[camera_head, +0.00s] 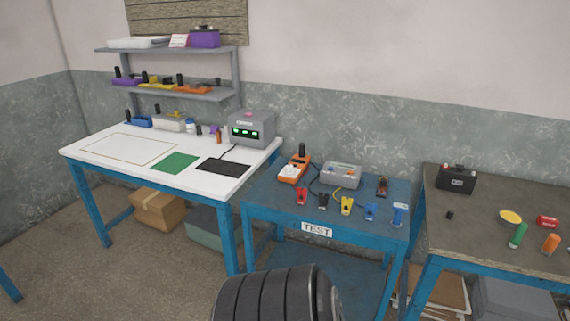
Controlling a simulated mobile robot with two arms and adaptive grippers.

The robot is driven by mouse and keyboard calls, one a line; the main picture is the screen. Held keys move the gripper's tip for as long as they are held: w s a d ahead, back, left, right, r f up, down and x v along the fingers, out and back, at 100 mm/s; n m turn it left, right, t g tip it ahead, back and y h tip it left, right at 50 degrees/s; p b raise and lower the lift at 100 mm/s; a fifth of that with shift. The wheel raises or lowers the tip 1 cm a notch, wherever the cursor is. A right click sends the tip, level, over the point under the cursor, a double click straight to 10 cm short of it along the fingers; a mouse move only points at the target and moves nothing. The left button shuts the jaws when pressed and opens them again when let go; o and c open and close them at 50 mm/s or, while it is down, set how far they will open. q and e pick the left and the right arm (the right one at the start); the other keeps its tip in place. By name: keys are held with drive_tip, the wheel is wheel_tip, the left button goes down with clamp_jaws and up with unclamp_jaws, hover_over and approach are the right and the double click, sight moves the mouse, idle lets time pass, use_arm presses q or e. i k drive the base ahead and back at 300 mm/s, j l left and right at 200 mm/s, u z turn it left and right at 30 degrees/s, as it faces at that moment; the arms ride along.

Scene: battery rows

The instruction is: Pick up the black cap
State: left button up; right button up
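A small black piece, likely the black cap (449,215), sits on the brown-topped table (465,243) at the right. It lies in front of a black battery box (456,179) and apart from it. It is too small to make out its shape in detail. Neither of my grippers shows in the head view. A dark ribbed part at the bottom middle looks like part of my own arm.
A yellow disc (510,217), a green cylinder (517,235), an orange cylinder (551,244) and a red item (547,221) stand right of the cap. The blue TEST table (262,207) holds clips and meters. A white workbench (207,149) stands left.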

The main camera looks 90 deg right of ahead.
sight(450, 215)
drive_tip(key=z, duration=3.95)
drive_tip(key=i, duration=0.15)
